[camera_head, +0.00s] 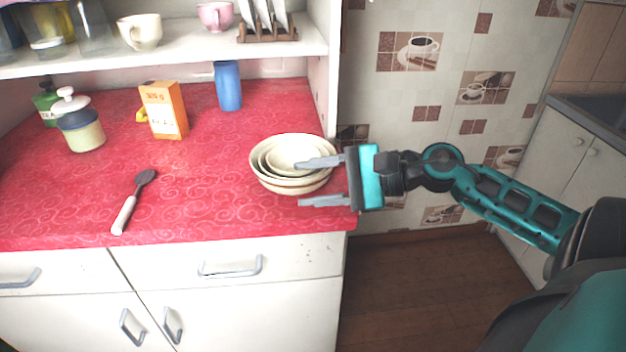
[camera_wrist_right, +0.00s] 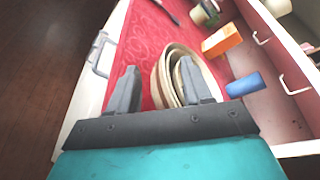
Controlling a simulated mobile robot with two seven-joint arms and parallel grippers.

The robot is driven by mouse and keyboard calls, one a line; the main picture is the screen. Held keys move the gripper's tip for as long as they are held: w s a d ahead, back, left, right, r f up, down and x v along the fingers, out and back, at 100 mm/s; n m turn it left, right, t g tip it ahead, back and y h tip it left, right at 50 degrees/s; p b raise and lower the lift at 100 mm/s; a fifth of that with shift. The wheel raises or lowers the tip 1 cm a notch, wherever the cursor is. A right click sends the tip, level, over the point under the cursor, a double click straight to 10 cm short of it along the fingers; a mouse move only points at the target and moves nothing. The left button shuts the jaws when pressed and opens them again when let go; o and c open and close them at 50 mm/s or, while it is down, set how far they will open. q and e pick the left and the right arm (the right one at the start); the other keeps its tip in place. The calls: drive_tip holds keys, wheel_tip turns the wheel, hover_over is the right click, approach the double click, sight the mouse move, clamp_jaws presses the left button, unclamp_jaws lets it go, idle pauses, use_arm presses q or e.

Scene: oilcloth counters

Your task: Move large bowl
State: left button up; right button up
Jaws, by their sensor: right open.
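A stack of nested cream bowls (camera_head: 292,185) stands upright near the right end of the red counter; the large bowl is the outermost, lowest one. Its rim also shows in the right wrist view (camera_wrist_right: 158,80). My right gripper (camera_head: 310,183) is open at the stack's right side. One finger reaches over the bowls' inside, and the other is outside the stack on the near side. In the wrist view (camera_wrist_right: 158,88) the fingers lie on either side of the near bowl walls. Whether they touch is unclear. My left gripper is not in view.
A white shelf (camera_head: 190,46) with cups and a plate rack (camera_head: 267,33) hangs above. The counter's middle is clear.

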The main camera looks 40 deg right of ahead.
drive_tip(key=shift+w+a, duration=0.1)
drive_tip(key=shift+c, duration=0.3)
clamp_jaws()
idle(0.5)
